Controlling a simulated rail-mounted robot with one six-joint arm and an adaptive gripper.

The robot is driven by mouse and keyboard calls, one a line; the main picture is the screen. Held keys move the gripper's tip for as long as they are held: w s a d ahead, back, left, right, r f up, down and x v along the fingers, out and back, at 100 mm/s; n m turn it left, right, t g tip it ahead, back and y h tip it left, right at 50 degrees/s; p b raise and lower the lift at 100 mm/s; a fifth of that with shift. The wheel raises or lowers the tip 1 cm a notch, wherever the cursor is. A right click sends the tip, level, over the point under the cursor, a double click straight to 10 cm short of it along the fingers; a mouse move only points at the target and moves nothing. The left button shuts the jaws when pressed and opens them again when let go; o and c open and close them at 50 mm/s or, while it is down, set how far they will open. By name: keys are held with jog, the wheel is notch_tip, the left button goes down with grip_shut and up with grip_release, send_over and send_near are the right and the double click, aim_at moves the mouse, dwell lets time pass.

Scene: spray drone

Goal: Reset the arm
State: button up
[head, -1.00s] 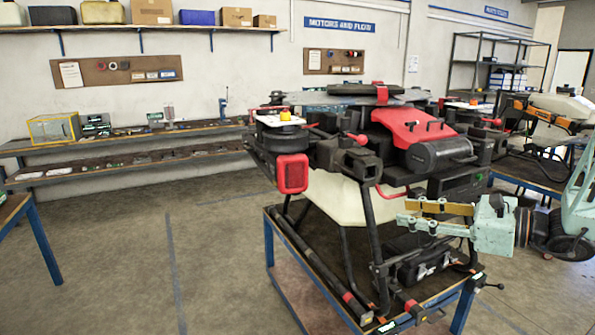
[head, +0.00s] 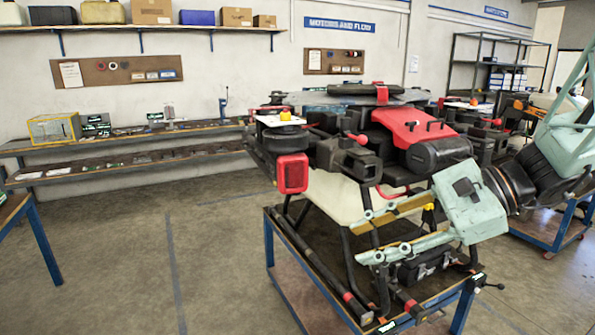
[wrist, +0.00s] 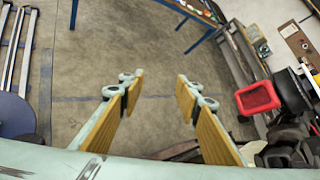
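My gripper (head: 370,237) is at the right in the head view, in front of the spray drone's body and pointing left. It is pale green with yellow finger pads. In the wrist view my gripper (wrist: 157,84) shows two fingers well apart with nothing between them. Bare floor lies beyond the fingertips. The spray drone (head: 400,140), black with a red cover and a pale tank, stands on a blue-framed cart. Part of its tank and legs is hidden behind my gripper. Whether the gripper touches the drone cannot be told.
The cart (head: 300,290) stands below the gripper. A wall bench (head: 150,130) with small parts and a yellow-framed box (head: 54,128) is at the back left. A second drone and cart are at the right. The floor (head: 130,250) left of the cart is clear.

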jog(key=s+a+n+g+h, duration=0.25)
jog(key=s+n+h, duration=0.3)
jog(key=s, duration=1.05)
jog(key=s+d+r+n+t+h, duration=0.2)
jog(key=s+d+n+h, duration=0.3)
jog(key=s+d+n, duration=0.4)
jog(key=shift+s+d+t+h, duration=0.2)
jog(key=shift+s+t+h, duration=0.15)
jog(key=shift+s+t, duration=0.55)
